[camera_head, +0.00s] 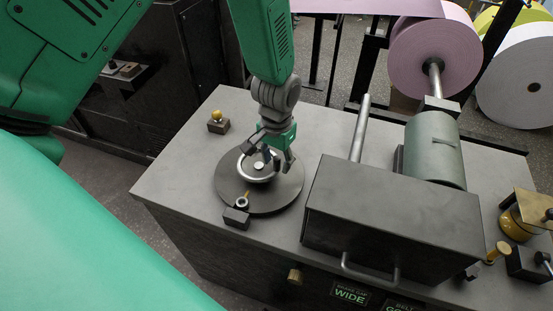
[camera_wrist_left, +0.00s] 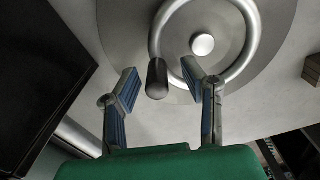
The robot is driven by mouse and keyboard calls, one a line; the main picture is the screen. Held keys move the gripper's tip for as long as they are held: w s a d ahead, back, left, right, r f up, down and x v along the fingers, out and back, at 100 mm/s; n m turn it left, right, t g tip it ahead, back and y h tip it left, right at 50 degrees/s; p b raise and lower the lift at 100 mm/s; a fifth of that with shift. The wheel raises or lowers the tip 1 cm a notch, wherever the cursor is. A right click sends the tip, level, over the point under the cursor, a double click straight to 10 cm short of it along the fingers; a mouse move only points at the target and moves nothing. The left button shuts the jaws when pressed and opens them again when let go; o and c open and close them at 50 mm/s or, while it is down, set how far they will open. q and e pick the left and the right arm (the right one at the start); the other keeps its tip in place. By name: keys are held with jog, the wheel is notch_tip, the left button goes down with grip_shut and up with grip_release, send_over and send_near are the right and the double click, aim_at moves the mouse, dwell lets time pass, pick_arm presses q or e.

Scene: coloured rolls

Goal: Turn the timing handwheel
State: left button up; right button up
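The timing handwheel is a light metal ring (camera_head: 246,177) with a pale hub, lying over a grey round plate (camera_head: 268,200) on the machine top. The ring also shows in the left wrist view (camera_wrist_left: 257,38), where a dark cylindrical knob (camera_wrist_left: 157,78) stands at its near left edge. My left gripper (camera_head: 268,160) reaches down over the wheel from above. In the left wrist view its two blue-padded fingers (camera_wrist_left: 160,76) are spread apart with the knob between them, and gaps show on both sides. The gripper hides part of the wheel in the head view. My right gripper is not visible.
A dark box guard (camera_head: 370,215) with a handle stands right of the wheel, beside a grey cylinder (camera_head: 435,150) and a metal rod (camera_head: 360,128). A yellow knob on a block (camera_head: 217,121) sits at the back left. A small block with a ring (camera_head: 238,213) sits at the plate's front edge.

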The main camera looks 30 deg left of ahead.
pick_arm(q)
jog(key=shift+d+r, duration=0.1)
jog(key=shift+r, duration=0.05)
jog(key=shift+w+r, duration=0.1)
jog(key=shift+r, duration=0.3)
notch_tip(320, 180, up, 11)
jog(key=shift+f, duration=0.15)
dwell(0.3)
